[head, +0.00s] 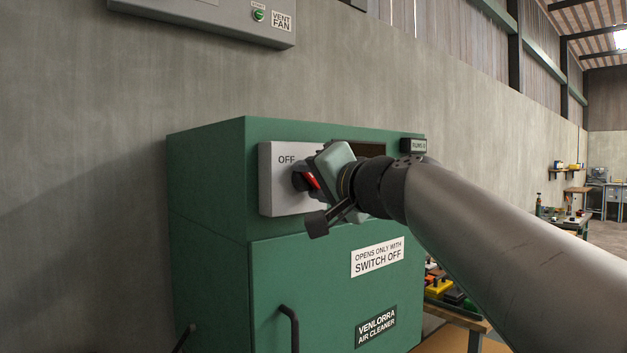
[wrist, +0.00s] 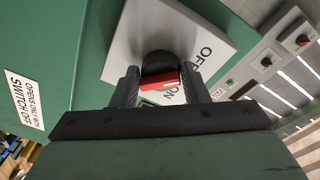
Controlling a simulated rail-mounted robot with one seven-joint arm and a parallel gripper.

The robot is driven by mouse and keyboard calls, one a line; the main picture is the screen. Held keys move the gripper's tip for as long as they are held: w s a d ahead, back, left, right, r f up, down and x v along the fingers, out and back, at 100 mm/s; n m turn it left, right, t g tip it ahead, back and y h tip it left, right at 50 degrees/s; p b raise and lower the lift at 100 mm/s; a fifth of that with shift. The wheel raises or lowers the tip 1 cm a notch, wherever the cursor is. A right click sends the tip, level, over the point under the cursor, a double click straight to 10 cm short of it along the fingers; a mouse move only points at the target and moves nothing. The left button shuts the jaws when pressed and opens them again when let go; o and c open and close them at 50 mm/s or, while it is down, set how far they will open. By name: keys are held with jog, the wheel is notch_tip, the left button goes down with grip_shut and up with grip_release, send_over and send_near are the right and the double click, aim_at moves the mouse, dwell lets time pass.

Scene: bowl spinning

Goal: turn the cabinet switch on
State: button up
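The cabinet switch is a black rotary knob with a red lever (head: 311,181) on a light grey plate (head: 284,200), at the upper front of the green cabinet (head: 210,190). The plate reads OFF at its upper left; in the wrist view, ON also shows by the red lever (wrist: 160,82). The lever slants down to the right in the head view. My gripper (wrist: 160,88) is at the switch, its two fingers spread apart, one on each side of the knob. Whether they touch the lever cannot be told. My gripper hides part of the plate in the head view.
A label (head: 377,257) on the cabinet door reads OPENS ONLY WITH SWITCH OFF. The door handle (head: 290,325) sticks out below. A grey VENT FAN box (head: 215,15) hangs on the wall above. A bench with tools stands beyond the cabinet at right.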

jog(key=shift+r+m, duration=0.15)
jog(key=shift+m, duration=0.15)
jog(key=shift+w+d+r+m+g+y+p, duration=0.15)
jog(key=shift+m+g+p, duration=0.2)
jog(key=shift+m+p, duration=1.9)
jog(key=shift+s+a+r+m+g+y+p, duration=0.15)
jog(key=shift+m+g+p, duration=0.25)
jog(key=shift+m+p, duration=1.8)
jog(key=shift+w+d+r+m+g+y+p, duration=0.25)
jog(key=shift+m+p, duration=0.75)
jog(key=shift+m, duration=2.45)
jog(key=shift+s+a+f, duration=0.1)
jog(key=shift+s, duration=0.05)
jog(key=o, duration=0.9)
jog(key=shift+f, duration=0.1)
jog(key=shift+c, duration=0.2)
jog(key=shift+o, duration=0.3)
jog(key=shift+f, duration=0.1)
